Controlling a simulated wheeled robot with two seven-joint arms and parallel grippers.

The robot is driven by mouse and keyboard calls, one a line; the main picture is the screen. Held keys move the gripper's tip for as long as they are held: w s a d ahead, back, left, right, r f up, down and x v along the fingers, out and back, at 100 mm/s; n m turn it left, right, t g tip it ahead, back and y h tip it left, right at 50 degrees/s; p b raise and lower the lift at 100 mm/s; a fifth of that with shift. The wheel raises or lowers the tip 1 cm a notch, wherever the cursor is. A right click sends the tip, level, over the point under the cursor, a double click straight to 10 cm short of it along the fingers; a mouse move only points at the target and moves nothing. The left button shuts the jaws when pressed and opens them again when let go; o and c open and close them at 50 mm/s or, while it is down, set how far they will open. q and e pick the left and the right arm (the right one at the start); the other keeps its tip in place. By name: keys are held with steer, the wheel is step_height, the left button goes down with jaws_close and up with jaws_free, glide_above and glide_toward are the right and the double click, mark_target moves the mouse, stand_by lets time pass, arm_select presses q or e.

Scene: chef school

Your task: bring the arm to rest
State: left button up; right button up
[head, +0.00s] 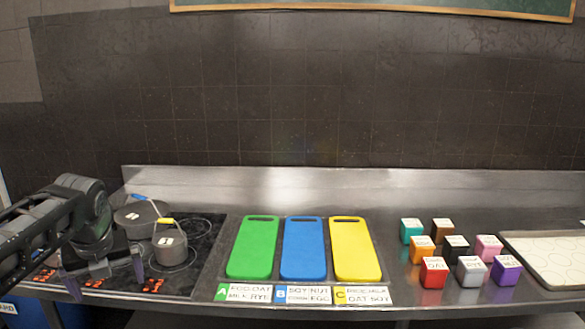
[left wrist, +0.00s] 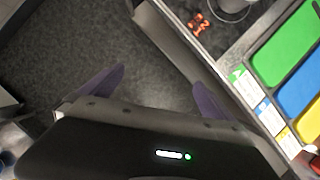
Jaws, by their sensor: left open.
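My left gripper (head: 106,277) is at the left of the head view, over the front edge of the cooktop. Its purple-grey fingers are apart and empty. In the left wrist view, the open left gripper (left wrist: 160,92) has bare floor between its fingers, with the counter's front edge beyond. My right gripper is in neither view.
Two lidded pots, one grey (head: 170,246) and one further back (head: 137,215), stand on the black cooktop (head: 205,262). Green (head: 253,249), blue (head: 303,250) and yellow (head: 355,250) boards lie mid-counter. Several coloured cubes (head: 433,272) and a baking tray (head: 550,284) are at right.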

arm_select(q)
steer(key=w+d+f+n+t+h, duration=0.35)
steer(key=w+d+f+n, duration=0.4)
steer(key=n, duration=0.45)
steer(key=s+d+f+n+h, duration=0.1)
steer(key=d+f+n, duration=0.4)
steer(key=f, duration=0.3)
steer(key=d+f+n+h, duration=0.1)
steer(key=d+f+n, duration=0.4)
steer(key=f, duration=0.4)
steer(key=s+d+f+n+g, duration=0.2)
steer(key=s+d+f+n, duration=0.65)
steer(key=s+f, duration=0.45)
steer(key=s+d+f+g, duration=0.2)
steer(key=s+f, duration=0.3)
steer(key=s, duration=0.4)
steer(key=s+d+f+g+h, duration=0.1)
steer(key=s+d+f+g, duration=0.1)
steer(key=s+d+f, duration=0.3)
steer(key=s, duration=0.4)
steer(key=shift+s+f, duration=0.25)
